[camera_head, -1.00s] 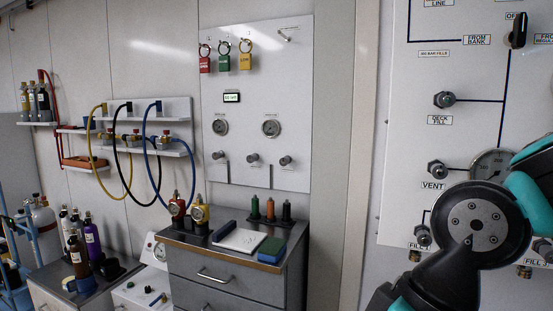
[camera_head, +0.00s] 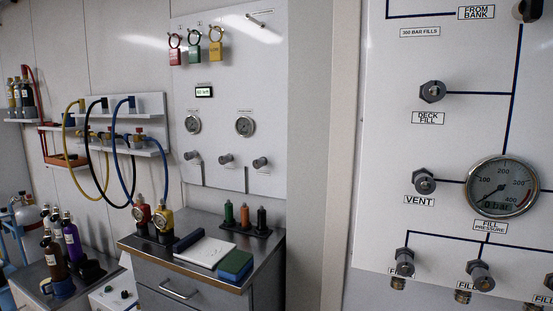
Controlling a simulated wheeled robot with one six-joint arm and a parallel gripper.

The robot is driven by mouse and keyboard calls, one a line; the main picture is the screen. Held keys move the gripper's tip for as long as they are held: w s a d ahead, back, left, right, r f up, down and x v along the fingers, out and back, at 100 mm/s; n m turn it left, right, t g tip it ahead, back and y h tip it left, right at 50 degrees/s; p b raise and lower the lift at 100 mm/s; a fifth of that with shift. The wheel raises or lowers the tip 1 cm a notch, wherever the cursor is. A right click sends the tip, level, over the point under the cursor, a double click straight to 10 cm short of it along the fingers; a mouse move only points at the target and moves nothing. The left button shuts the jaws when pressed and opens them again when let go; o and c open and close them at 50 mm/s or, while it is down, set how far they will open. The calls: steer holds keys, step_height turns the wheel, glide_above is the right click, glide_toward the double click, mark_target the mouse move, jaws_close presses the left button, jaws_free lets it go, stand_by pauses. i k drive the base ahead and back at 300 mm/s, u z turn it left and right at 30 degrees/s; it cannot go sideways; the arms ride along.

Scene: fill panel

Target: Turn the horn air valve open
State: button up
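I cannot pick out a valve labelled as horn air in this view. The white fill panel at right carries a DECK FILL knob (camera_head: 432,92), a VENT knob (camera_head: 424,182) and several fill knobs along its lower edge, one of them here (camera_head: 481,276). A black selector handle (camera_head: 527,10) is cut by the top right corner. The smaller wall panel (camera_head: 215,110) at centre left has several grey knobs, such as the middle one (camera_head: 227,159), with labels too small to read. My gripper is out of view.
A round fill pressure gauge (camera_head: 502,188) reads about 0 bar. Hoses (camera_head: 125,155) hang at left.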

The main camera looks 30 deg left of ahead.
mark_target(222, 160)
steer(key=u, duration=1.45)
steer(key=k, duration=0.95)
steer(key=u, duration=1.3)
steer(key=i, duration=1.1)
steer(key=u, duration=0.35)
steer(key=i, duration=1.1)
steer(key=z, duration=0.95)
steer(key=i, duration=0.8)
steer(key=z, duration=0.85)
